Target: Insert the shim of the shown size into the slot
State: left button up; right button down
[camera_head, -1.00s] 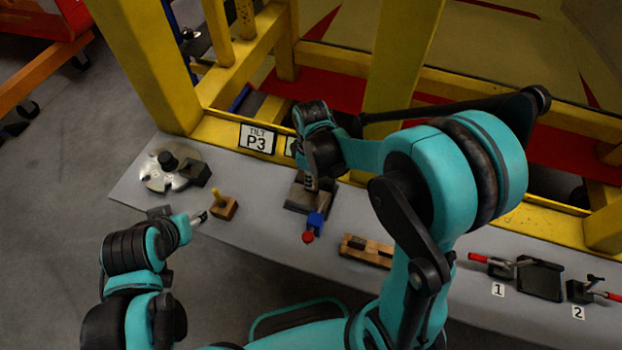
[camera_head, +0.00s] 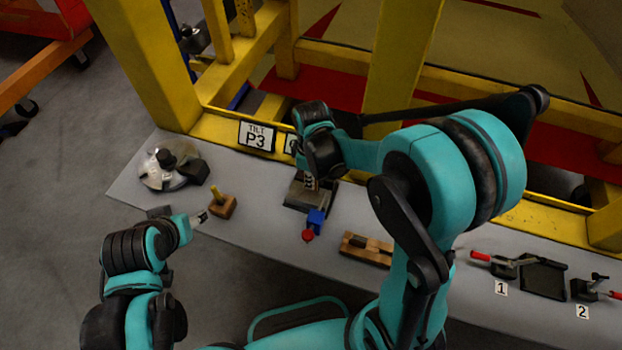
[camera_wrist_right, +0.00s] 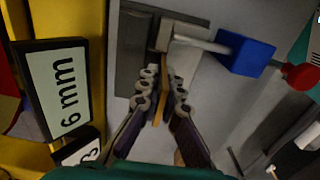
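A grey metal fixture (camera_head: 300,198) stands on the bench, with a blue block (camera_head: 316,221) and a red knob (camera_head: 308,236) on its near side. My right gripper (camera_head: 311,182) points down over it. In the right wrist view, its fingers (camera_wrist_right: 164,88) close around a thin tan shim (camera_wrist_right: 164,38) whose far end is at the grey fixture (camera_wrist_right: 133,55). How deep the shim sits in the slot is hidden. A sign reads "6 mm" (camera_wrist_right: 66,90). My left gripper (camera_head: 203,216) is beside a small wooden block with a yellow peg (camera_head: 222,206); its opening is unclear.
A round metal disc fixture (camera_head: 165,170) is at the bench's left end. A slotted wooden block (camera_head: 366,250) lies right of the grey fixture. A black tray (camera_head: 542,278) with red-handled clamps is farther right. A yellow frame (camera_head: 400,70) rises behind the bench.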

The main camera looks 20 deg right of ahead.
jog(key=shift+f+b, duration=0.65)
jog(key=shift+f, duration=0.15)
jog(key=c, duration=1.6)
grip_release()
jog(key=shift+c, duration=0.2)
jog(key=shift+r, duration=0.1)
notch_tip(320, 180, up, 12)
jog(key=shift+f, duration=0.1)
jog(key=s+d+f+m+t+b, duration=0.2)
jog(key=s+m+t+b, duration=0.1)
jog(key=s+m, duration=0.2)
jog(key=s+d+f+m+t+b, duration=0.2)
jog(key=s+f+m+t+b, duration=0.1)
jog(key=s+m+t, duration=0.1)
jog(key=shift+s+d+m, duration=0.35)
jog(key=shift+s+m, duration=0.3)
jog(key=shift+m, duration=0.45)
